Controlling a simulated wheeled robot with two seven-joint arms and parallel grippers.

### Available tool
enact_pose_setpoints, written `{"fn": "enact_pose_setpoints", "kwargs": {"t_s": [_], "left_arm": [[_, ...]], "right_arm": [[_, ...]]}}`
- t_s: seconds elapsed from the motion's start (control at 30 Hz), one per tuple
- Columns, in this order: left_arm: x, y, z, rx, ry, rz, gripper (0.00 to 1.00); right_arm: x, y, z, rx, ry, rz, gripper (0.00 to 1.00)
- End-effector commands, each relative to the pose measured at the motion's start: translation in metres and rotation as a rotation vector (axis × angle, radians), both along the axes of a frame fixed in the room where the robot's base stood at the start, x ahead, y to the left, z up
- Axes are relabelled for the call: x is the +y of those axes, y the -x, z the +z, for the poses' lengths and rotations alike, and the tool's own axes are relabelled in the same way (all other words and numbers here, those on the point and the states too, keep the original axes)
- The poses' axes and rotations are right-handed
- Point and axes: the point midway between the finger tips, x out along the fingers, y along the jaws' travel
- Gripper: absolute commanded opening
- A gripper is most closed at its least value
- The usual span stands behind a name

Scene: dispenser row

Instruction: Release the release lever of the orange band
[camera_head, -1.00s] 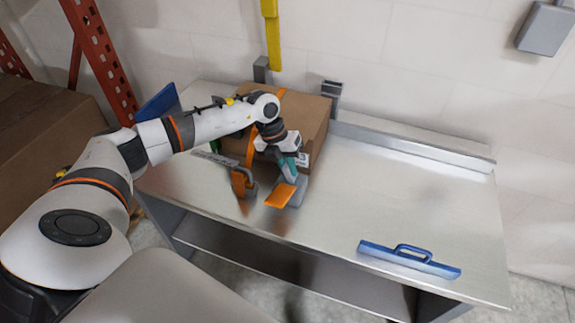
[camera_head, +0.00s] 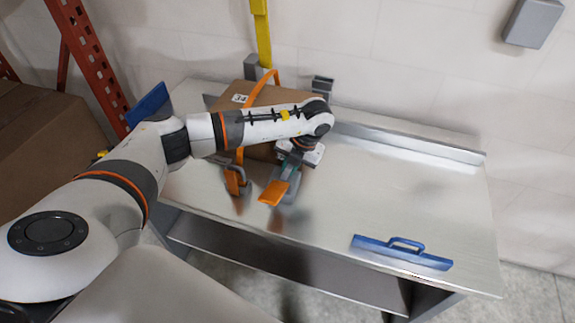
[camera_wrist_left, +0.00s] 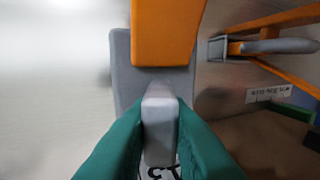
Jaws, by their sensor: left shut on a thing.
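The orange band (camera_head: 247,103) runs over the brown box (camera_head: 228,100) and bows up above its top. At its lower front end is a buckle with a grey lever (camera_head: 237,180); in the wrist view its grey part (camera_wrist_left: 280,46) lies right of my fingers, apart from them. My left gripper (camera_head: 287,173) is at the box's front, its teal fingers (camera_wrist_left: 160,130) shut on a narrow grey handle (camera_wrist_left: 160,105). That handle belongs to a grey piece with an orange paddle (camera_head: 272,193) on the table. My right gripper is not in view.
The metal table (camera_head: 400,195) is clear on the right, except for a blue-handled tool (camera_head: 402,252) near its front edge. A low metal ledge (camera_head: 410,145) runs along the back. A red rack (camera_head: 85,55) stands left.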

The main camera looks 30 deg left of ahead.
Motion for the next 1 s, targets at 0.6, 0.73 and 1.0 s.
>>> {"fn": "enact_pose_setpoints", "kwargs": {"t_s": [0.6, 0.73, 1.0], "left_arm": [[-0.002, -0.0013, 0.0002, 0.012, -0.06, 0.001, 0.0], [-0.002, -0.0013, 0.0001, 0.012, -0.06, 0.001, 0.29], [-0.0022, -0.0007, -0.0005, 0.013, -0.059, 0.0, 0.38]], "right_arm": [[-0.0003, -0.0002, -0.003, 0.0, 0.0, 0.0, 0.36], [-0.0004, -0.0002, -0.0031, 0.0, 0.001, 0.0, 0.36], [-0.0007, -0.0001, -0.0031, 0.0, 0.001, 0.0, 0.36]]}}
